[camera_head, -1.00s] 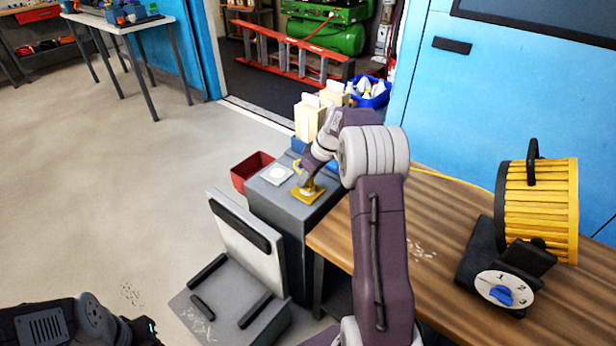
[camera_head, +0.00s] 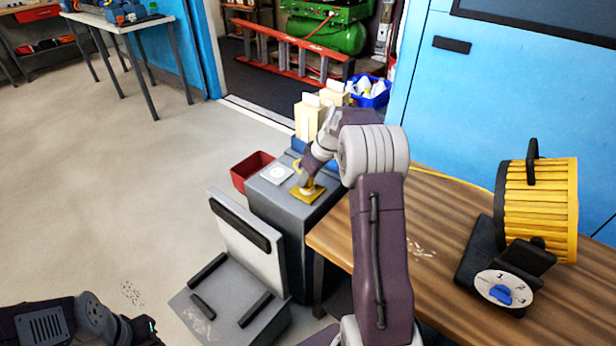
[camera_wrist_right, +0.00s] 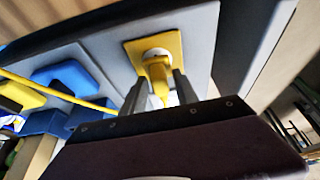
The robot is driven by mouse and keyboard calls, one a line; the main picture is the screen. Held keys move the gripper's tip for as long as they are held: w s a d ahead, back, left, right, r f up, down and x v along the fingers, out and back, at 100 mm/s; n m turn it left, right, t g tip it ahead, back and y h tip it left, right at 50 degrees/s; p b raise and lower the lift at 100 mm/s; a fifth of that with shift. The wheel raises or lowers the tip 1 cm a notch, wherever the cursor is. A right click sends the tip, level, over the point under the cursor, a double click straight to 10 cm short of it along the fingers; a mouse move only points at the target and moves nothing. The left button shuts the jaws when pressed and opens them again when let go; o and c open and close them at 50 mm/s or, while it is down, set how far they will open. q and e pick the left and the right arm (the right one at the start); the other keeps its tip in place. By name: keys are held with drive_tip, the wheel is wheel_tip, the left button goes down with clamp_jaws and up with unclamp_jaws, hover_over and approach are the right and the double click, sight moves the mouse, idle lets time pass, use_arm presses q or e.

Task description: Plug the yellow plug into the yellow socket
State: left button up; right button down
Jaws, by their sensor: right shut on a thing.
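The yellow socket (camera_head: 310,195) is a square yellow plate on top of a grey cabinet, with a white round face that shows in the wrist view (camera_wrist_right: 141,48). My right gripper (camera_head: 303,183) is over the plate, pointing down. In the wrist view my right gripper (camera_wrist_right: 159,80) is shut on the yellow plug (camera_wrist_right: 158,72), whose head is at the round face, in line with it. The contact face is hidden, so I cannot tell how deep the plug sits.
A red bin (camera_head: 250,172) is on the floor.

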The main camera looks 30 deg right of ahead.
drive_tip(key=shift+f+b, duration=0.35)
drive_tip(key=shift+f, duration=0.2)
drive_tip(key=c, duration=0.9)
unclamp_jaws()
drive_tip(key=shift+o, duration=0.2)
drive_tip(key=p+v, duration=0.3)
drive_tip(key=v, duration=0.6)
